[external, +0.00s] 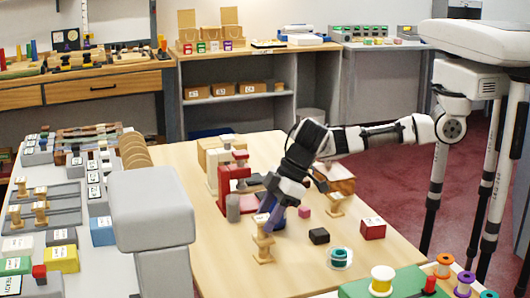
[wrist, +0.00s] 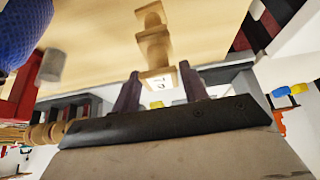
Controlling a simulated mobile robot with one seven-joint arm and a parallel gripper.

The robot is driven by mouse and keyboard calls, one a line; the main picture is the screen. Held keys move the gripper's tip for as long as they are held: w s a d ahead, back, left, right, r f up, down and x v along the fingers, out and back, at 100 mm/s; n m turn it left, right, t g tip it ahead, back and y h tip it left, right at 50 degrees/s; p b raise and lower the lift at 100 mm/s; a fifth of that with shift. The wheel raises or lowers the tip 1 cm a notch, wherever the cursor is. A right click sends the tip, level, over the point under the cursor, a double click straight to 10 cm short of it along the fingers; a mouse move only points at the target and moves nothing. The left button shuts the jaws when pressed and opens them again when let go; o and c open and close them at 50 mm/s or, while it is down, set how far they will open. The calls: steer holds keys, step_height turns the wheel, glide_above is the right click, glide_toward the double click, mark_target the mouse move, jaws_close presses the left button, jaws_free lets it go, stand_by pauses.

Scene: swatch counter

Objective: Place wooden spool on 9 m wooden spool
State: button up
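Two wooden spools seem stacked in a small upright tower (external: 263,240) on the table, with a white label on the top flange. The tower also shows in the wrist view (wrist: 155,48), its labelled end facing me; the print is too small to read surely. My gripper (wrist: 161,84) is open and empty, its two dark fingers on either side of the labelled end with gaps at both sides. In the external view my gripper (external: 272,207) is tilted just above and beside the tower. Another wooden spool (external: 335,205) stands to the right, near a wooden block.
A red stand (external: 234,182) is close behind my gripper on the left. Trays with several labelled spools (external: 40,210) fill the left counter.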

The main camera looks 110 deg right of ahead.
steer(key=shift+o, duration=1.3)
steer(key=shift+r, duration=0.1)
steer(key=b+v, duration=0.1)
steer(key=v, duration=1.1)
